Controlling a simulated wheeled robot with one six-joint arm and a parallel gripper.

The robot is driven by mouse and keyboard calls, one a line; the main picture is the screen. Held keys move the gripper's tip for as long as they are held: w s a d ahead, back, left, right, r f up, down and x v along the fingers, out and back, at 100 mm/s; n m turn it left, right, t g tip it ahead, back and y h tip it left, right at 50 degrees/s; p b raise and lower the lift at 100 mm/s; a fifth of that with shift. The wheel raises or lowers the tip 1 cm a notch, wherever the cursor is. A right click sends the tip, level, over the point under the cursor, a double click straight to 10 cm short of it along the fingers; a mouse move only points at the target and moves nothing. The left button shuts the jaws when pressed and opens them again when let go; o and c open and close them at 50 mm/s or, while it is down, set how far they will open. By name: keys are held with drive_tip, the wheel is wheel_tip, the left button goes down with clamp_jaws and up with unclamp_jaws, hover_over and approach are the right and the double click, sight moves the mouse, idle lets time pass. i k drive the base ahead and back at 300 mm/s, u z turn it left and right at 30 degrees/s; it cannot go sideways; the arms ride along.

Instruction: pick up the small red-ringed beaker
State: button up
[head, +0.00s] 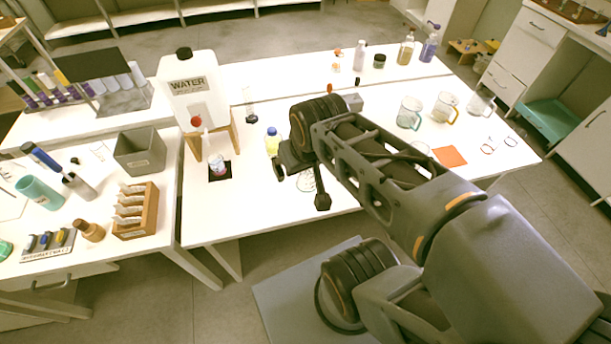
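A small clear vessel with a red ring (487,149) is on the right part of the white table, near its right end; it looks like the red-ringed beaker, though its glass is hard to make out. A similar one with a dark blue ring (510,142) is just right of it. My gripper (300,186) is far to the left, over the table's middle, pointing down. Its two fingers are spread apart. Faint outlines of something clear show between and behind the fingers; I cannot tell what it is. I see nothing held.
Handled glass mugs (409,113) stand behind the ringed vessels. An orange square (449,156) lies to their left. My arm covers the table's front middle.

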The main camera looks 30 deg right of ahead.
sight(217, 165)
drive_tip(key=z, duration=3.1)
drive_tip(key=k, duration=1.85)
drive_tip(key=u, duration=2.3)
drive_tip(key=i, duration=0.5)
drive_tip(key=u, duration=0.05)
